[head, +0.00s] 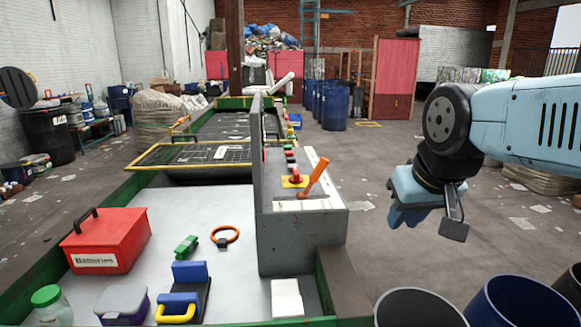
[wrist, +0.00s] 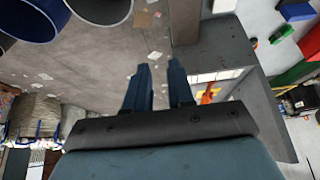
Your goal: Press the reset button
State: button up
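The control console (head: 305,238) stands at the end of the sorting belt. Its top carries a red mushroom button (head: 295,178) on a yellow plate, an orange lever (head: 315,177), and a row of small red, green and dark buttons (head: 291,160) behind. I cannot read which one is the reset button. My gripper (head: 405,215) hangs in the air to the right of the console, apart from it, pointing down. In the wrist view its two blue fingers (wrist: 159,70) are spread with floor between them. The lever (wrist: 208,94) shows beside the right finger there; the buttons are not clear.
A grey upright panel (head: 258,165) rises along the console's left side. Left of it, the white work surface (head: 165,205) holds a red toolbox (head: 107,241), a jar, and several small items. Open bins (head: 515,303) stand below my arm. The air between gripper and console is clear.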

grip_shut()
dwell(1.3)
